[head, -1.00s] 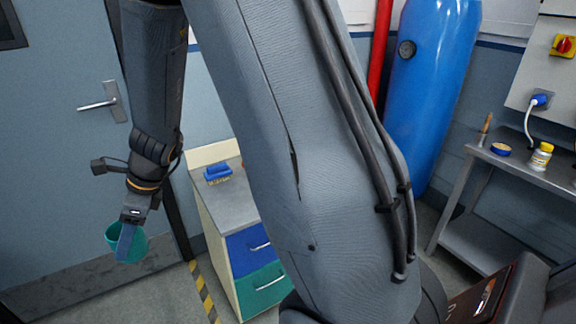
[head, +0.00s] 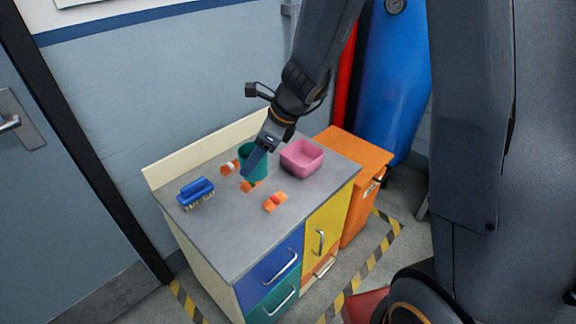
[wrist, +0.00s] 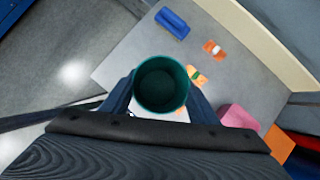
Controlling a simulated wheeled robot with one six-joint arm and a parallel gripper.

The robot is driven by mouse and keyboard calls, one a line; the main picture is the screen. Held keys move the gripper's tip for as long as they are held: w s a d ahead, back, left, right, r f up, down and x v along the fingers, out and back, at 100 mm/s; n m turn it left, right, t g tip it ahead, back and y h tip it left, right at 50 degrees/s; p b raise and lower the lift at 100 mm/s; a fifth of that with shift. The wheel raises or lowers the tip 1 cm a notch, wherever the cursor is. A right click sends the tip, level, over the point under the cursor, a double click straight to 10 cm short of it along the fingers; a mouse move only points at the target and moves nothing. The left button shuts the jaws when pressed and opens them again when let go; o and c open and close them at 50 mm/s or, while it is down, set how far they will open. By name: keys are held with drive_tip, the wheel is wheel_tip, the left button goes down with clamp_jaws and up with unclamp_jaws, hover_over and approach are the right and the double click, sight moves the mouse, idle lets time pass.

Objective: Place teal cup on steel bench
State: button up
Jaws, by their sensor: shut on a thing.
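The teal cup (head: 256,170) is held between the jaws of my gripper (head: 254,160), over the grey top of a cabinet (head: 240,228). In the wrist view the cup (wrist: 161,84) is seen from above, mouth up and apparently empty, with a finger of my gripper (wrist: 160,95) on either side. The cup looks upright; the head view does not settle how far it is above the top. The steel bench is not clearly visible now; a steel-legged table stood at the right in the earlier head view.
An orange cabinet (head: 358,158) stands alongside, with a blue tank (head: 395,85) behind.

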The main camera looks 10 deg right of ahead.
drive_tip(key=w+f+b, duration=0.2)
drive_tip(key=f+b, duration=0.1)
drive_tip(key=f, duration=0.3)
drive_tip(key=w+a+f+m+b, duration=0.1)
drive_tip(key=w+f+b, duration=0.1)
drive_tip(key=f+b, duration=0.2)
drive_tip(key=w+f+m+t+b, duration=0.1)
drive_tip(key=w+f+b, duration=0.2)
drive_tip(key=f, duration=0.5)
drive_tip(key=shift+a+f+b, duration=0.3)
drive_tip(key=shift+f+b, duration=0.1)
drive_tip(key=shift+b, duration=0.2)
drive_tip(key=shift+f, duration=0.2)
drive_tip(key=o, duration=1)
drive_tip(key=shift+o, duration=0.2)
drive_tip(key=shift+r, duration=0.2)
